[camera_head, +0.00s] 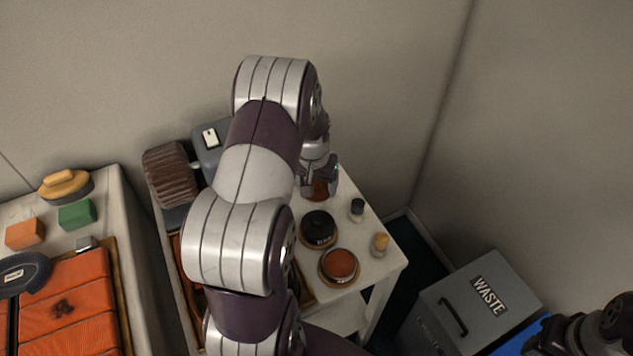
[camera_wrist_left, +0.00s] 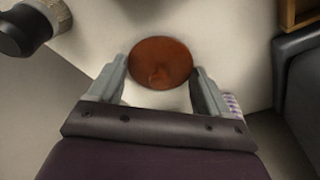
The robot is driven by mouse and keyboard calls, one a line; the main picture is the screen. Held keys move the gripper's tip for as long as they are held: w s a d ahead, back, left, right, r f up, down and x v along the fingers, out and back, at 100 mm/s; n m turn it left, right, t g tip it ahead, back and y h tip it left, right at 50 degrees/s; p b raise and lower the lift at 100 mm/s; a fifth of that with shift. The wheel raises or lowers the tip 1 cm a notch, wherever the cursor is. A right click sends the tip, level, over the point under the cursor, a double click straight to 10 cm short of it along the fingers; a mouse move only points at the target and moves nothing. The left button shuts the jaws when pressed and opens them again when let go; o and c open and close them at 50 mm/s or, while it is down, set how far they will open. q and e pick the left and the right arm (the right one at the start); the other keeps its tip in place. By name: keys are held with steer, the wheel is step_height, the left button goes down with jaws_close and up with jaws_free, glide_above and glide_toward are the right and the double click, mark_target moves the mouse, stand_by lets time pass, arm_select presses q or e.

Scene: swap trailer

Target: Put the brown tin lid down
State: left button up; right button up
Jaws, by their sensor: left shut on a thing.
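The brown tin lid (camera_wrist_left: 160,63) is a round, red-brown disc between the two fingertips of my left gripper (camera_wrist_left: 160,85) in the left wrist view. In the head view the lid (camera_head: 318,190) shows partly below my left gripper (camera_head: 320,178), over the far part of the white table (camera_head: 378,275). My left gripper is shut on the lid. I cannot tell whether the lid touches the table top. Part of my right arm's end (camera_head: 590,330) shows at the lower right edge; its fingers are not clear.
A grey waste bin (camera_head: 475,305) stands right of the table.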

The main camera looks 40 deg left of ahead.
arm_select(q)
steer(key=o, duration=0.9)
steer(key=shift+f, duration=0.1)
steer(key=shift+o, duration=0.2)
steer(key=shift+r, duration=0.3)
step_height(320, 180, up, 12)
steer(key=s+d+p, duration=0.1)
steer(key=s, duration=0.1)
steer(key=s+d+m, duration=0.2)
steer(key=s+d, duration=0.3)
steer(key=d, duration=0.3)
steer(key=s+d+f+m, duration=0.1)
steer(key=s+d, duration=0.5)
steer(key=d, duration=0.2)
steer(key=shift+d+m+h, duration=0.3)
steer(key=shift+d+m, duration=0.05)
steer(key=shift+m, duration=0.05)
step_height(320, 180, up, 10)
steer(key=p, duration=1)
steer(key=shift+f, duration=0.15)
